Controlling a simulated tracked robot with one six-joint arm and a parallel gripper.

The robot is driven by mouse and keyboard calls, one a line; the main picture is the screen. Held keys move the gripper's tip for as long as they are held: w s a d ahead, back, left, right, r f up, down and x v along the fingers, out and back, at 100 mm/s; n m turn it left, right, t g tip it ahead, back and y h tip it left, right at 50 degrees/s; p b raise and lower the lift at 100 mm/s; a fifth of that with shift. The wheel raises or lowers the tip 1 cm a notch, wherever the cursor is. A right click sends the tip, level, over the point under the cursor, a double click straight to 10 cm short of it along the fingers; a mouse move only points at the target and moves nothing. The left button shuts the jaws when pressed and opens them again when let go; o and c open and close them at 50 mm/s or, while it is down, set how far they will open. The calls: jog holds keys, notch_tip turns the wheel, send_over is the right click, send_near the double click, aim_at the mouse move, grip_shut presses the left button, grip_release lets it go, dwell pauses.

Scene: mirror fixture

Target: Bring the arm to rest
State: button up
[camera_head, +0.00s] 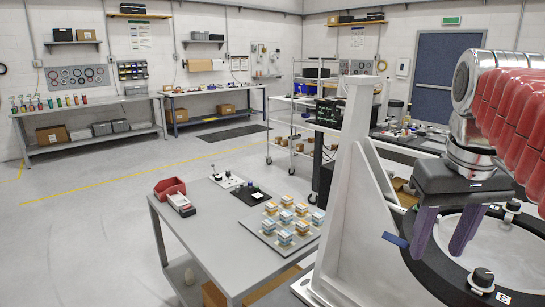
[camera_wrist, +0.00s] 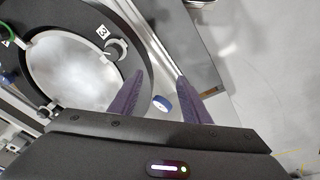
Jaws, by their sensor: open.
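My gripper (camera_head: 446,231) hangs from my red-sleeved arm at the right of the head view, its two purple fingers pointing down and apart. It is open, and nothing shows between the fingers. It is above or in front of the round black mirror fixture (camera_head: 408,262), which holds a pale round disc (camera_head: 505,250). In the wrist view the fingers (camera_wrist: 158,92) reach up over the fixture's edge, beside the black ring (camera_wrist: 88,14) and a black knob (camera_wrist: 116,49) near the mark 3.
A grey bench (camera_head: 182,233) at the front left carries a red bin (camera_head: 169,187) and a tray of several small blocks (camera_head: 262,232). A light grey upright stand (camera_head: 350,170) rises beside the fixture. Open floor (camera_head: 80,230) lies to the left.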

jog(key=s+a+f+t, duration=0.1)
jog(key=s+a+f, duration=0.1)
jog(key=a+f, duration=0.4)
jog(key=s+a+f+n+t, duration=0.1)
jog(key=s+a+f+t, duration=0.1)
jog(key=a+f, duration=0.5)
notch_tip(320, 180, down, 6)
jog(key=shift+s+f+t+y, duration=0.2)
jog(key=shift+s+t+y, duration=0.1)
jog(key=shift+s+y, duration=0.15)
jog(key=shift+d, duration=0.1)
